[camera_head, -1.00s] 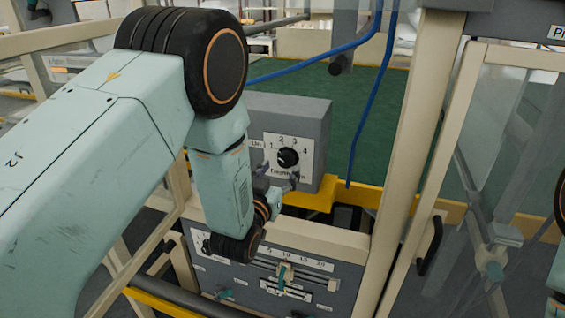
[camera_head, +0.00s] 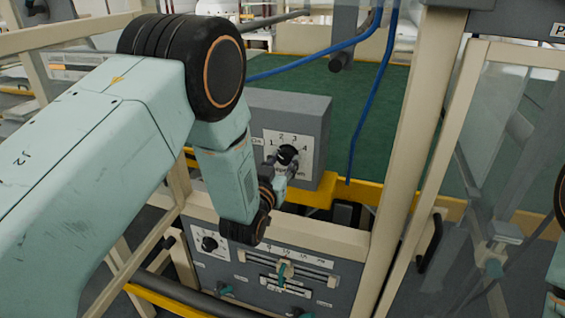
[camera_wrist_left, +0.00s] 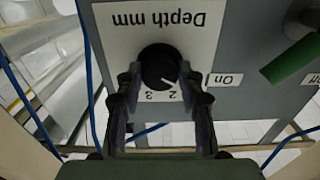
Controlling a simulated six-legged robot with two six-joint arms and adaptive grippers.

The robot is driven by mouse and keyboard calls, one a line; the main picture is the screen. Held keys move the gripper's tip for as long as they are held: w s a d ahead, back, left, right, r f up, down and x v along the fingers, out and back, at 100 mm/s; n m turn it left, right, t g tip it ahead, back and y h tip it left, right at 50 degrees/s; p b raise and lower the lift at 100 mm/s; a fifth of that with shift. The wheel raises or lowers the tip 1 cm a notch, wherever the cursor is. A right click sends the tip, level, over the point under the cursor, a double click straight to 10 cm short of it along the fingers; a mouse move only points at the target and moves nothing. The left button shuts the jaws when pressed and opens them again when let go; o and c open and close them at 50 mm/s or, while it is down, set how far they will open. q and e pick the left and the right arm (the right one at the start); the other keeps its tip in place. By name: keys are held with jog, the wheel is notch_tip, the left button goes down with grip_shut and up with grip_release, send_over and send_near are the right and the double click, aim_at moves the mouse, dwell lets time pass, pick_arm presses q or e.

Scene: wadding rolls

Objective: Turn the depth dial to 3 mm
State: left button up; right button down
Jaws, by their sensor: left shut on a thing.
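The depth dial (camera_head: 286,153) is a black round knob on a white plate marked 1 to 4, on the front of a grey box. In the left wrist view the knob (camera_wrist_left: 160,65) appears upside down under the words "Depth mm". Its small white mark points toward the 2; the 3 is beside it. My left gripper (camera_head: 286,164) reaches up to the dial from below. In the left wrist view its two fingers (camera_wrist_left: 160,84) stand on either side of the knob, shut on it. My right gripper is out of view.
A lower panel holds another black knob (camera_head: 210,243) and a slider with a teal handle (camera_head: 284,271). A green handle (camera_wrist_left: 292,59) sticks out beside the dial plate. A blue hose (camera_head: 368,110) hangs right of the box. A beige post (camera_head: 405,150) stands further right.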

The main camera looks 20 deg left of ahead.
pick_arm(q)
jog(key=c, duration=0.5)
jog(key=shift+m, duration=0.3)
jog(key=m+b, duration=0.2)
jog(key=m, duration=0.3)
jog(key=m+b, duration=0.2)
jog(key=m, duration=0.3)
jog(key=shift+m, duration=0.4)
jog(key=m+b, duration=0.1)
jog(key=m, duration=0.3)
jog(key=shift+b, duration=0.35)
jog(key=shift+m, duration=0.3)
